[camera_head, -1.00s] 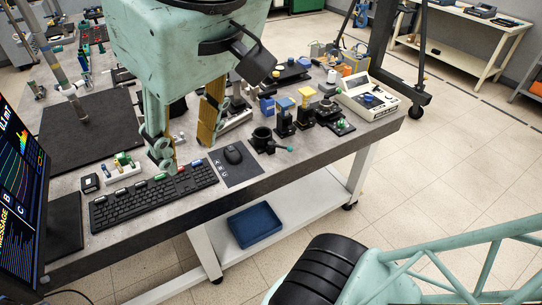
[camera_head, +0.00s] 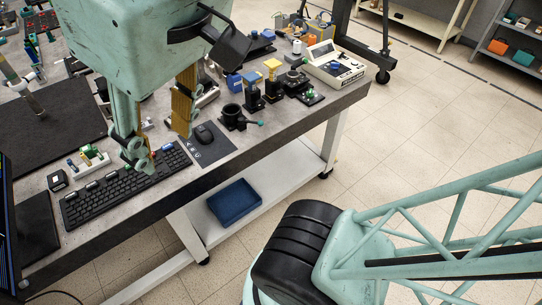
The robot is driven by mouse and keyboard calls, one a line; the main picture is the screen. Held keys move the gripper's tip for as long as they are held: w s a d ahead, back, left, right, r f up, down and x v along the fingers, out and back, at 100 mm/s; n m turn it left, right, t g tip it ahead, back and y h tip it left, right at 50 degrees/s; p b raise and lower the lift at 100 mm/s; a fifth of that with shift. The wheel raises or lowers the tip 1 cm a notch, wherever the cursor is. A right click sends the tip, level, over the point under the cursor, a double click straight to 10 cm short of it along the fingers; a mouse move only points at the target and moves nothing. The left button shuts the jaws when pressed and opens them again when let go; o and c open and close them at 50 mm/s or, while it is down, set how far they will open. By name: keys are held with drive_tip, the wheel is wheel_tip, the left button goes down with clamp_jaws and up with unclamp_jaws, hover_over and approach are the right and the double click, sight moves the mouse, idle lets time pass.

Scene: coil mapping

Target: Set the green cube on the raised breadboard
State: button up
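My gripper (camera_head: 160,142) hangs at the upper left, over the keyboard area of the bench. Its two fingers are apart, and no object shows between them. A small green piece (camera_head: 91,152) sits on a white block left of the gripper; I cannot tell whether it is the green cube. A black, board-like plate (camera_head: 60,130) lies on the bench behind it, with a post standing on it; I cannot tell whether it is the raised breadboard. My gripper covers part of the bench behind it.
A keyboard (camera_head: 125,187) and mouse (camera_head: 204,133) lie near the bench's front edge. Black mounts with yellow (camera_head: 272,65) and blue tops and a white instrument (camera_head: 334,66) stand to the right. A blue bin (camera_head: 233,202) rests on the lower shelf.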

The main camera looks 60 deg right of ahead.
drive_tip(key=w+d+n+h, duration=0.1)
drive_tip(key=w+d+n, duration=0.2)
drive_tip(key=w+n, duration=0.95)
drive_tip(key=n+p, duration=0.3)
drive_tip(key=n, duration=1.6)
hover_over(85, 149)
drive_tip(key=s+a, duration=0.2)
drive_tip(key=s, duration=0.3)
wheel_tip(85, 149, down, 29)
drive_tip(key=shift+w+r+h, duration=0.15)
drive_tip(key=shift+r+h, duration=0.05)
drive_tip(key=shift+h, duration=0.2)
drive_tip(key=shift+d+f, duration=0.1)
drive_tip(key=shift+b+x, duration=1.15)
drive_tip(key=shift+x, duration=3.1)
drive_tip(key=shift+w, duration=0.1)
drive_tip(key=shift+b+x, duration=1.05)
drive_tip(key=shift+x, duration=1.5)
